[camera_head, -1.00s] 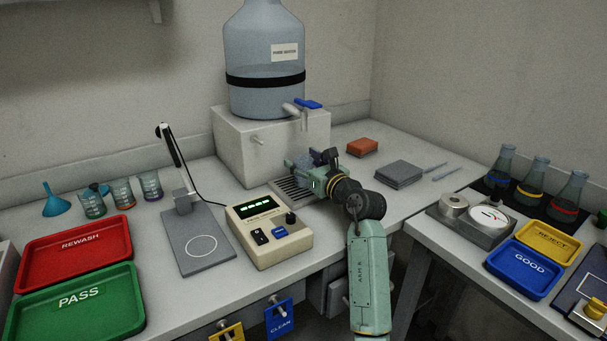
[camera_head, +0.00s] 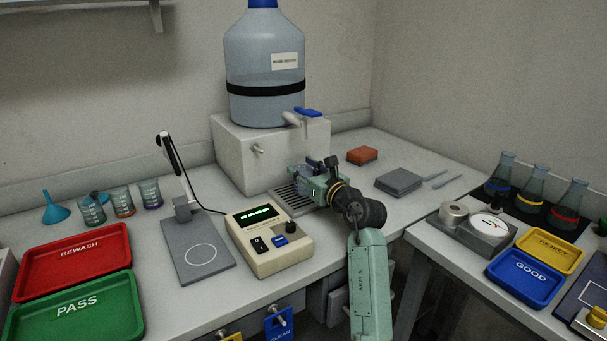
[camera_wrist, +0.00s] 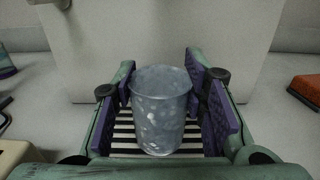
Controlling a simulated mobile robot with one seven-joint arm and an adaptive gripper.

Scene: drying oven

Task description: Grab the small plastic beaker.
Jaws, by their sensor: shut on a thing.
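The small plastic beaker (camera_wrist: 160,108) is clear, frosted and upright between my gripper's purple pads in the wrist view. My gripper (camera_wrist: 165,106) is shut on it, with a pad against each side, over a slatted drip tray (camera_wrist: 122,133). In the head view my gripper (camera_head: 312,180) is in front of the white stand, below the tap (camera_head: 300,117) of the large water bottle (camera_head: 265,60). The beaker is hard to make out there behind the gripper.
The white stand (camera_head: 240,155) is close behind my gripper. A beige instrument (camera_head: 268,243) stands to its left. An orange sponge (camera_head: 362,155) and grey pads (camera_head: 398,180) lie to its right. Several beakers and a blue funnel (camera_head: 55,209) are at the far left.

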